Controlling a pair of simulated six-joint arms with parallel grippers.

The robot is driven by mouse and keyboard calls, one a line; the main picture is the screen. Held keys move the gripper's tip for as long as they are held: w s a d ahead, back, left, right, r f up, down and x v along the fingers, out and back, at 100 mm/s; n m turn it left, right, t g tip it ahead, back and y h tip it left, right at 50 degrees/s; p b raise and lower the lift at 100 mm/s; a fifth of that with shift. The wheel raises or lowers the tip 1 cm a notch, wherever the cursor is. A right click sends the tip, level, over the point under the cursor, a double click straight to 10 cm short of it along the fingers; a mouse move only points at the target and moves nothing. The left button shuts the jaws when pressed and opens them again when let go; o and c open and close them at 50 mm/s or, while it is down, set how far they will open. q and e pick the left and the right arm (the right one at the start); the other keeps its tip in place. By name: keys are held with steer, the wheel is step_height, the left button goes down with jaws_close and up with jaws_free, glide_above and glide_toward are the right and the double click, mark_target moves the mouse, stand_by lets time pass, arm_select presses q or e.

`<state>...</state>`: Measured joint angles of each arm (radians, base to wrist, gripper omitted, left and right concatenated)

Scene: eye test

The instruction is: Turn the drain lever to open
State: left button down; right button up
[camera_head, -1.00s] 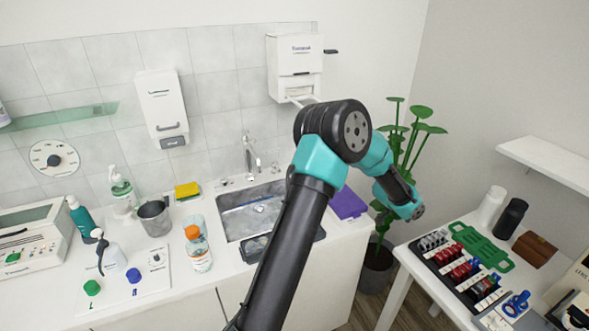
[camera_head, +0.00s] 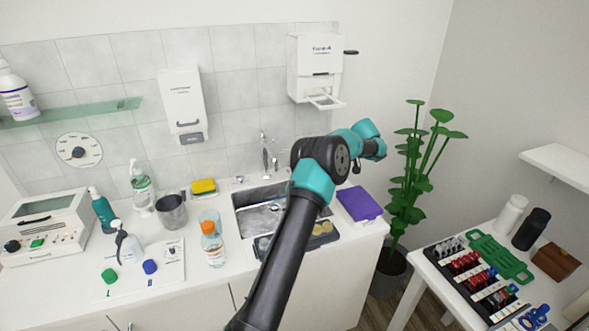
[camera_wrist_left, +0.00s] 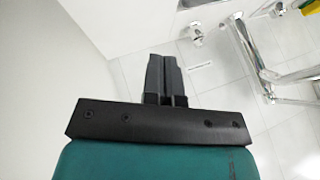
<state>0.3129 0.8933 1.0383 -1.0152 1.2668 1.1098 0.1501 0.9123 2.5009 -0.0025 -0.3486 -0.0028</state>
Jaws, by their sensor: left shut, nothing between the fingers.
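The steel sink (camera_head: 258,216) is set in the white counter, with a chrome faucet (camera_head: 264,152) behind it. In the left wrist view the faucet (camera_wrist_left: 250,50) is large at the right. A small chrome fitting (camera_wrist_left: 195,35) on the tiles, with a small label beside it, may be the drain lever; its setting cannot be read. My left gripper (camera_wrist_left: 164,65) is shut and empty, its fingers pointing toward that fitting with no contact visible. In the head view my left arm crosses in front of the sink's right part, and its fingers are hard to make out. My right gripper is not in view.
A purple block (camera_head: 359,204) lies right of the sink. A wall dispenser (camera_head: 315,70) hangs above. A plant (camera_head: 410,180) stands at the right.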

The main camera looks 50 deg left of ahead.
arm_select(q)
steer(key=s+a+n, duration=0.1)
steer(key=s+a+r+n+g, duration=0.1)
steer(key=shift+s+a+y, duration=0.1)
steer(key=shift+a+y, duration=0.2)
steer(key=x, duration=0.9)
steer(key=shift+s+f, duration=0.1)
steer(key=shift+s, duration=0.15)
steer(key=s+a, duration=0.2)
steer(key=s, duration=0.1)
steer(key=shift+s+a, duration=0.1)
steer(key=shift+s, duration=0.2)
